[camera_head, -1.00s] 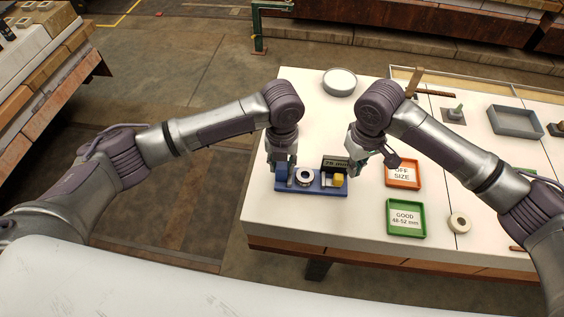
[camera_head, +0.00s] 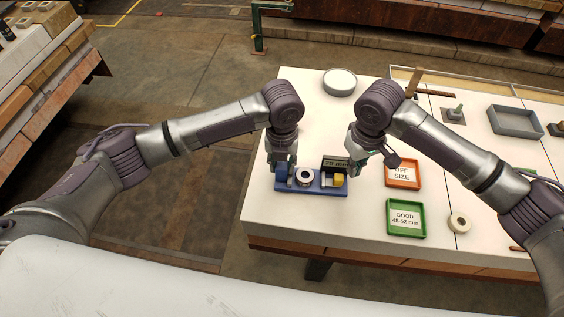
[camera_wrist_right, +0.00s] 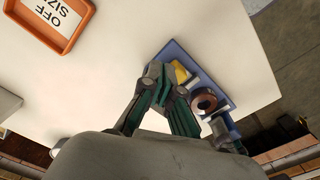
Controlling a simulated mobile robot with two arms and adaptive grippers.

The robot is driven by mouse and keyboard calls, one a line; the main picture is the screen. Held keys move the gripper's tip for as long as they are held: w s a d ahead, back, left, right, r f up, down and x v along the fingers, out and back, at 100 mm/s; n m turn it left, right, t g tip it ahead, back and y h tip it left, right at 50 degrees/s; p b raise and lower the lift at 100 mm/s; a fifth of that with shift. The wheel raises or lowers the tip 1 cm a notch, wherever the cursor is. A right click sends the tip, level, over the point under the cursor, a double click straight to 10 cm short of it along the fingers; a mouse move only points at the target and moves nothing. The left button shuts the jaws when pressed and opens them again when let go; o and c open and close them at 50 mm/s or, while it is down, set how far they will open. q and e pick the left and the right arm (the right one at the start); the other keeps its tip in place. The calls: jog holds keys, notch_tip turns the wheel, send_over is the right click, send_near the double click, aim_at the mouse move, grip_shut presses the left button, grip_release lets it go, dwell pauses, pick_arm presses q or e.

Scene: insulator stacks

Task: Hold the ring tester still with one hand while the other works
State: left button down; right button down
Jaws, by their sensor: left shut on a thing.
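The ring tester (camera_head: 318,188) is a blue base on the near left of the white table. A pale ring (camera_head: 304,177) with a dark hole sits in its middle; it looks brownish in the right wrist view (camera_wrist_right: 205,101). A yellow block (camera_head: 339,181) is at its right end, below a dark display whose digits I cannot read surely. My left gripper (camera_head: 282,166) is shut on the blue block at the tester's left end. My right gripper (camera_wrist_right: 154,72) has its fingertips together, with nothing seen between them, close to the display and the yellow block.
An orange OFF SIZE tray (camera_head: 403,184) and a green GOOD 48-52 mm tray (camera_head: 420,221) lie right of the tester. A loose pale ring (camera_head: 459,222) lies further right. A round dish (camera_head: 339,91) and a grey tray (camera_head: 514,122) stand farther back. The table's left edge is near the tester.

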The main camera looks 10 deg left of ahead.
aim_at(339, 177)
jog(key=shift+f, duration=0.2)
jog(key=shift+f, duration=2.45)
jog(key=shift+a, duration=0.9)
jog(key=shift+s+a, duration=0.1)
jog(key=shift+a, duration=0.25)
pick_arm(q)
jog(key=shift+d, duration=0.1)
pick_arm(e)
jog(key=shift+a+r, duration=0.1)
jog(key=shift+a, duration=0.15)
